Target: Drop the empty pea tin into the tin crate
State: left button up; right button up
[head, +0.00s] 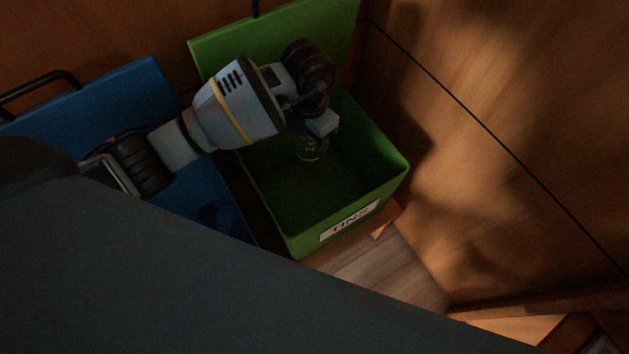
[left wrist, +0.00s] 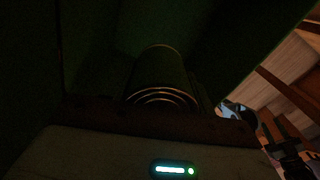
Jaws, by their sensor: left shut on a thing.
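The tin crate (head: 375,185) is an open green box with a raised lid and a white label reading "TINS" on its front. My left gripper (head: 312,140) reaches over it from the left and points down into its opening. It is shut on the pea tin (head: 308,150), of which only a small green part shows below the fingers. In the left wrist view the tin (left wrist: 160,75) is a dark cylinder with ringed metal edges, against dark green crate walls (left wrist: 90,40). The tin's contents are hidden.
A blue crate (head: 120,95) with an open lid and a black handle stands to the left of the green one. A wooden wall (head: 500,130) rises close on the right. Wooden floor (head: 385,270) shows in front. A large dark surface fills the lower left.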

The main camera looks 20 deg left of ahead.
pick_arm(q)
jog(key=shift+f, duration=0.2)
jog(key=o, duration=1.1)
jog(key=shift+c, duration=0.2)
jog(key=shift+r, duration=0.1)
jog(key=shift+r+p, duration=0.7)
jog(key=shift+r, duration=3.15)
